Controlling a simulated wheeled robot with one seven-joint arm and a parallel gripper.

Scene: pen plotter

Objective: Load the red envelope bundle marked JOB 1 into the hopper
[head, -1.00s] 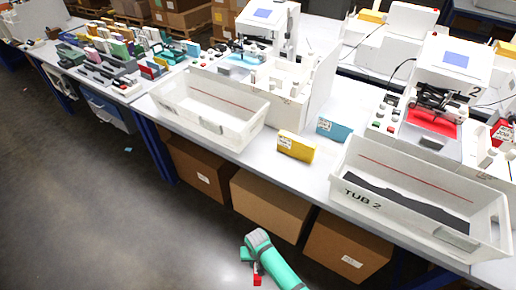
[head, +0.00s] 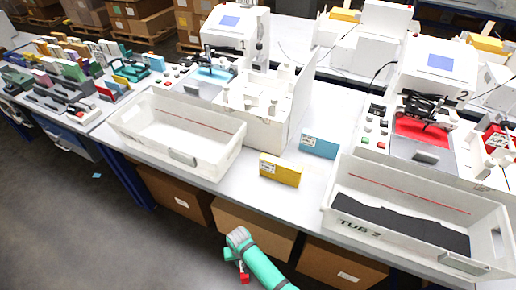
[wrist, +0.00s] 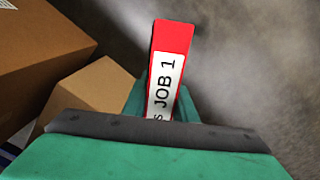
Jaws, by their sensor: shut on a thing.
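My gripper (head: 241,266) is low over the aisle floor, in front of the bench. It is shut on the red envelope bundle (head: 244,278). In the wrist view the red bundle (wrist: 172,38) stands out past the green gripper body, its white label reading JOB 1. The jaws' grip on it is partly hidden. Plotter 1 (head: 236,35) and plotter 2 (head: 438,75) stand on the bench. A white compartmented box with posts (head: 262,130) is beside plotter 1. A similar white part beside plotter 2 holds another red labelled bundle (head: 495,138). I cannot tell which part is the hopper.
A white tub (head: 122,128) and TUB 2 (head: 345,228), with dark material inside, line the bench's front edge. Yellow (head: 280,170) and blue (head: 319,146) bundles stand between them. Cardboard boxes (head: 255,226) fill the space below. Open floor lies to the left.

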